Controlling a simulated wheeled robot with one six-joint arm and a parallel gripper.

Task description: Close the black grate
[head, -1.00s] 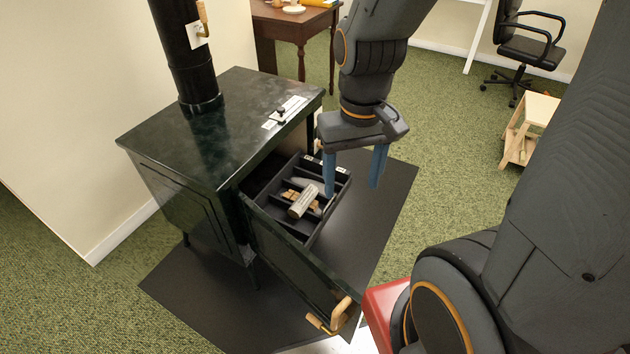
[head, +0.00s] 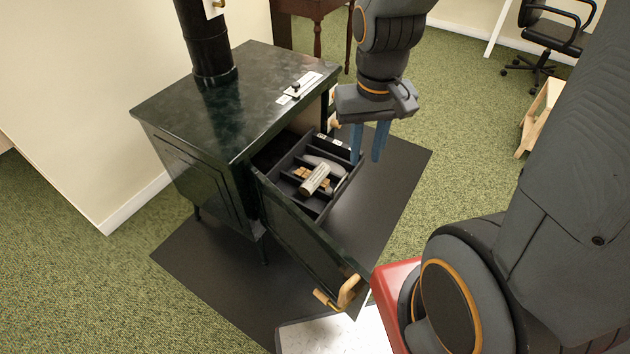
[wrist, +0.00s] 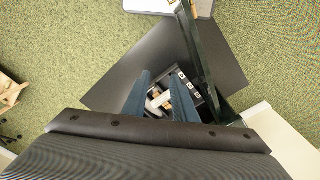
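The black grate (head: 345,186) is a compartmented black tray pulled out of the dark green stove (head: 205,105) in the head view. It holds a grey-brown log (head: 315,179) and smaller wood pieces. In the wrist view the grate (wrist: 208,108) lies partly hidden behind my fingers. My gripper (head: 369,143) points down beside the grate's right outer end, near its corner. Its blue fingers are apart with nothing held between them. I cannot tell whether a finger touches the grate.
The stove door (head: 310,245) stands open in front of the grate, with a wooden handle (head: 348,291) at its outer edge. A black mat (head: 395,190) lies under the stove. A black chair (head: 550,35) stands farther back.

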